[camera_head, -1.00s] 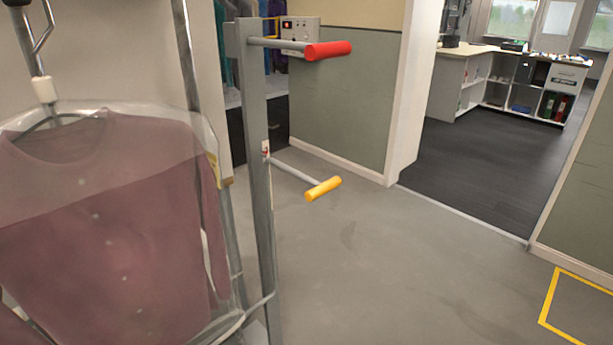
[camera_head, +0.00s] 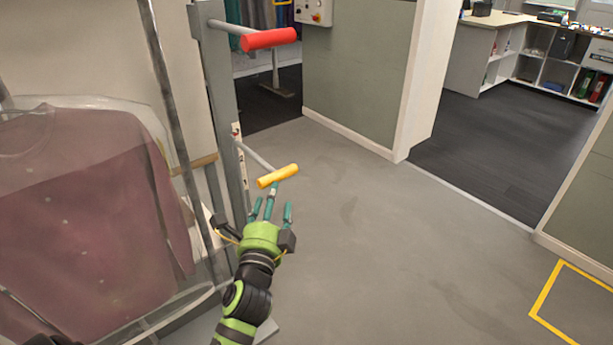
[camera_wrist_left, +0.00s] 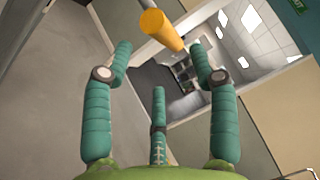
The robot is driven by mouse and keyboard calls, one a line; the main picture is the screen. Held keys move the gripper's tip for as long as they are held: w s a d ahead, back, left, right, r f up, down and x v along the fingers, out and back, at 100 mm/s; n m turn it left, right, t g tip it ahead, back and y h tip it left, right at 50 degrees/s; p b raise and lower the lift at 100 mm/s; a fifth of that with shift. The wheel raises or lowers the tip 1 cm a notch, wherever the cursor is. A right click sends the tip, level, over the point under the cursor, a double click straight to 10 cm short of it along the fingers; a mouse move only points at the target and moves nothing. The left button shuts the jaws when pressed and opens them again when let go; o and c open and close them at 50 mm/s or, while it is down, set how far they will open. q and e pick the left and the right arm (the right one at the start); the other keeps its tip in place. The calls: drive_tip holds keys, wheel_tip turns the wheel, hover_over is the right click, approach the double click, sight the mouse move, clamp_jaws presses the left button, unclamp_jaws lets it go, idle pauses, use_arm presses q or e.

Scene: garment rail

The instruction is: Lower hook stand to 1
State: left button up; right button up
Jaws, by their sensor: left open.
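The hook stand is a grey metal post (camera_head: 216,85) at the left of the head view. A red-handled bar (camera_head: 269,39) sticks out near its top. A lower lever with a yellow handle (camera_head: 278,176) sticks out at mid height. My left gripper (camera_head: 271,203) is open just below the yellow handle in the head view, fingers pointing up toward it. In the left wrist view the yellow handle (camera_wrist_left: 162,30) shows beyond and between the spread fingertips, with nothing held. I cannot tell whether any finger touches it. My right gripper is not in view.
A maroon garment in a clear cover (camera_head: 85,200) hangs at the left, close to the post. A control box (camera_head: 313,12) is on the green wall behind. Grey floor (camera_head: 400,260) is clear to the right, with a yellow floor marking (camera_head: 545,290).

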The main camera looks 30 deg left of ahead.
sight(276, 178)
use_arm(q)
drive_tip(key=x, duration=0.2)
drive_tip(key=p+x, duration=0.1)
drive_tip(key=x, duration=0.3)
drive_tip(key=shift+a+r+p, duration=0.25)
drive_tip(key=shift+r+p, duration=0.1)
drive_tip(key=shift+r, duration=0.05)
drive_tip(key=shift+w+a, duration=0.15)
drive_tip(key=shift+w, duration=0.15)
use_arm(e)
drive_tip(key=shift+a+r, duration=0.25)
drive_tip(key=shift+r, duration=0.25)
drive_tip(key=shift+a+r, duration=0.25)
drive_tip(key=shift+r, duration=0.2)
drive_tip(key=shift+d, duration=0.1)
use_arm(q)
drive_tip(key=shift+c, duration=0.8)
clamp_jaws()
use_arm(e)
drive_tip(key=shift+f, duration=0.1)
